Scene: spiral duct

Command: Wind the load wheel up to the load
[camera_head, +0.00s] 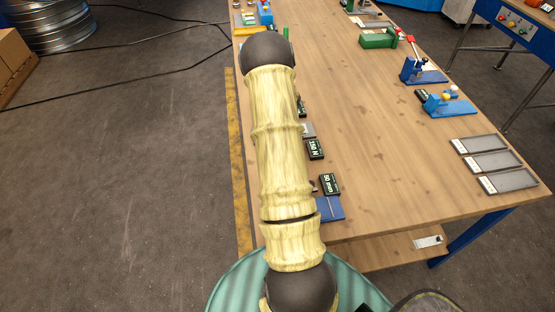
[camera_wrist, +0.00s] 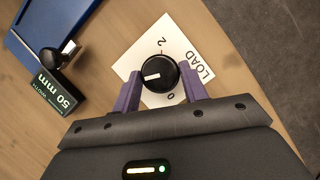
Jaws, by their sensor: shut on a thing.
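The load wheel is a round black knob (camera_wrist: 160,73) with a white pointer line, seen in the wrist view. It sits on a white card (camera_wrist: 180,50) lettered "LOAD", with a 0 and a 2 marked around the knob. The pointer line lies toward the left of the knob. My gripper (camera_wrist: 161,90) has its two purple fingers on either side of the knob, shut on it. In the head view my arm hides the gripper and the knob.
In the wrist view a black display (camera_wrist: 57,93) reading "50 mm" and a blue plate (camera_wrist: 55,25) lie to the left. In the head view several small displays line the bench's left edge. Three grey trays (camera_head: 492,161) lie at right; the bench (camera_head: 375,150) middle is clear.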

